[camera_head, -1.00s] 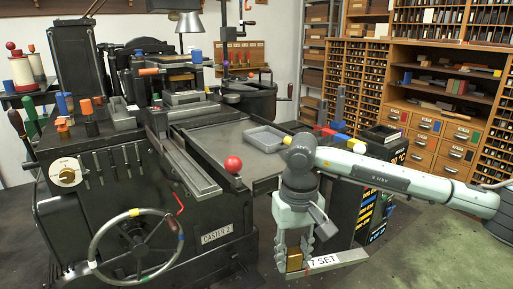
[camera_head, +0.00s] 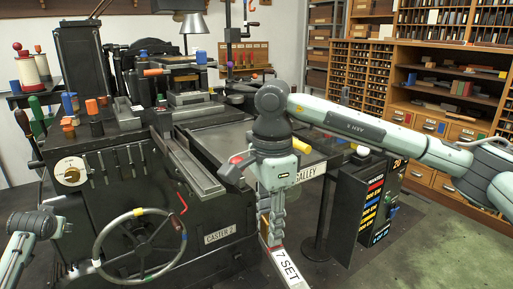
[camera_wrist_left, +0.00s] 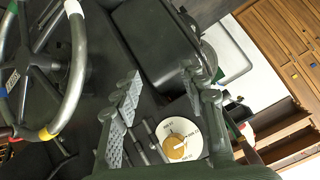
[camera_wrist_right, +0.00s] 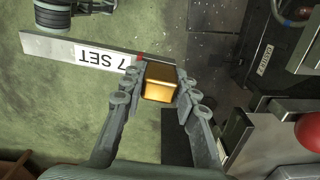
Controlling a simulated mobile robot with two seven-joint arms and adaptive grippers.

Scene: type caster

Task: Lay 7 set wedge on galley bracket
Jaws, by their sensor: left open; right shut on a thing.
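The 7 set wedge (camera_head: 284,262) is a long pale metal bar with a white "7 SET" label. My right gripper (camera_head: 272,236) is shut on its brass block, hanging in front of the caster table. The right wrist view shows the brass block (camera_wrist_right: 160,82) between the fingers and the bar (camera_wrist_right: 65,50) reaching left. The galley bracket is at the table's front edge by the "GALLEY" label (camera_head: 309,172); my right arm partly hides this area. My left gripper (camera_wrist_left: 165,95) is open and empty in the left wrist view; only its arm shows at the head view's left edge.
A handwheel (camera_head: 137,246) stands out from the caster front at left. A red ball knob (camera_head: 236,159) is close to my right gripper. A black stand with coloured labels (camera_head: 368,205) is to the right. Open floor (camera_head: 430,235) lies beyond it.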

